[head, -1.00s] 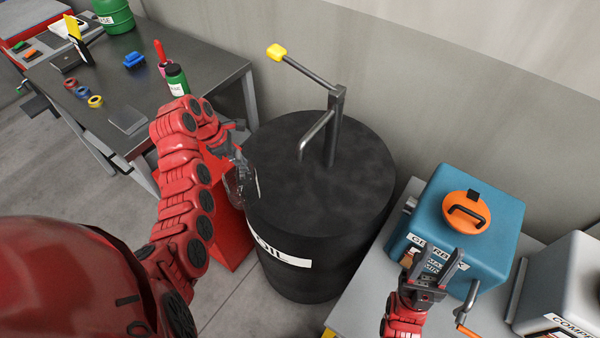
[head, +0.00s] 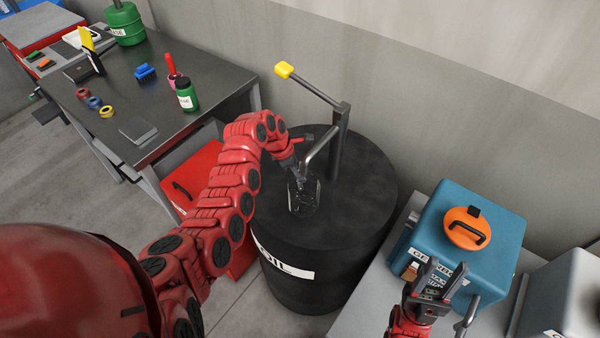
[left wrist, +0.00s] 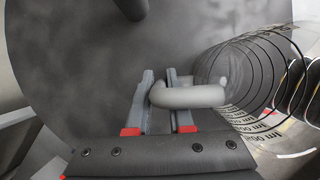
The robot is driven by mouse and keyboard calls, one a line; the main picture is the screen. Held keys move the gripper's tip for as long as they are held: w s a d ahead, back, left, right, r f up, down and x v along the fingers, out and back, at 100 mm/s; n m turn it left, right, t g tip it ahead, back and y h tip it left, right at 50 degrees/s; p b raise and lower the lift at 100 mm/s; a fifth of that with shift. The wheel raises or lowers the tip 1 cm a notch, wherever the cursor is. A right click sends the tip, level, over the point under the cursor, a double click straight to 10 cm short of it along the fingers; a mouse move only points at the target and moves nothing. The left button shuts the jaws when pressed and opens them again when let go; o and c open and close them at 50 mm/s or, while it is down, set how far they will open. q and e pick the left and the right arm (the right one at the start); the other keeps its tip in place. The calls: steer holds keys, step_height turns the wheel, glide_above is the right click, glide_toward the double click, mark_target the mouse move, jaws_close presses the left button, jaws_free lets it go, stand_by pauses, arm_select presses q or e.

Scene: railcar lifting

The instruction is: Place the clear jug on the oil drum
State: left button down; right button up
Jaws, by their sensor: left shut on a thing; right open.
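The clear jug (head: 306,197) is over the top of the black oil drum (head: 355,205), below the pump spout. It looks upright; I cannot tell whether its base touches the drum lid. My left gripper (head: 297,172) is shut on the jug's handle. In the left wrist view the fingers (left wrist: 160,105) hold the handle (left wrist: 195,97), and the ringed, marked jug wall (left wrist: 262,75) is to the right. My right gripper (head: 436,275) is open and empty in front of the blue gear box container (head: 468,240).
A pump with a bent spout and yellow-tipped lever (head: 284,70) rises from the drum close behind the jug. A red box (head: 190,175) stands left of the drum. A dark workbench (head: 190,125) with bottles and tape rolls is at the left.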

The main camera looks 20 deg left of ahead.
arm_select(q)
steer(key=shift+s+f, duration=0.15)
steer(key=shift+f, duration=0.6)
steer(key=shift+f, duration=0.1)
steer(key=c, duration=0.8)
jaws_free()
steer(key=shift+r, duration=0.2)
steer(key=b+v, duration=0.1)
steer(key=v, duration=1.1)
